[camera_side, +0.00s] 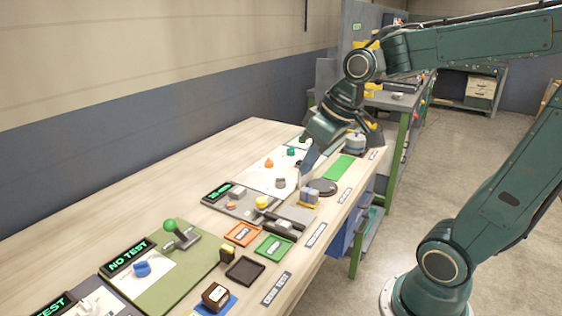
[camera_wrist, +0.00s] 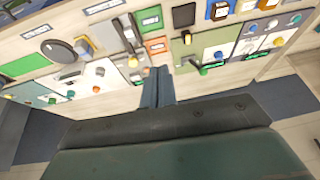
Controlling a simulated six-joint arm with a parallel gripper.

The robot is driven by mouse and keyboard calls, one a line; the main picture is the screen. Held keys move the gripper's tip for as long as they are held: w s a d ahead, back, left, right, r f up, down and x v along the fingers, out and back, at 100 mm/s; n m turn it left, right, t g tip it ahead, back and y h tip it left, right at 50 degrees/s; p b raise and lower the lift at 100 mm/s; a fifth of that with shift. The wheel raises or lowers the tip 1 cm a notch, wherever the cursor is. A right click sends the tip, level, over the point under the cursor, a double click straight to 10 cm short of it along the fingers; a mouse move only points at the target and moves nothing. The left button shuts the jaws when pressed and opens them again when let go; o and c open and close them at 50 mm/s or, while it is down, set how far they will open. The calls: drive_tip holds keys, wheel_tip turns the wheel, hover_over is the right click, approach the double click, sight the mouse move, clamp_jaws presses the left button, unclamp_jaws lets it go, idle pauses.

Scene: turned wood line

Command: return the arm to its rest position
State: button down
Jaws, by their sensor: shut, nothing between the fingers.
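My gripper (camera_side: 306,170) points down over the far part of the wooden bench (camera_side: 95,225), above the white panel with coloured knobs. In the wrist view its two fingers (camera_wrist: 158,72) are together and hold nothing. My arm reaches in from the right with its wrist bent down. I cannot tell the exact gap between the fingertips and the bench fittings below.
Near the gripper are a dark round disc (camera_side: 322,187), a green pad (camera_side: 346,167) and a grey-and-yellow block (camera_side: 309,197). A green-knobbed lever (camera_side: 170,226) stands up nearer the camera. Orange (camera_side: 242,234) and green (camera_side: 273,247) trays lie at the front edge. Open floor lies right.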

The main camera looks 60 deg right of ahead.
drive_tip(key=s+a, duration=0.3)
drive_tip(key=s, duration=0.6)
drive_tip(key=shift+s+t+h, duration=0.35)
drive_tip(key=shift+t+h, duration=0.05)
drive_tip(key=shift+r, duration=0.1)
idle(0.9)
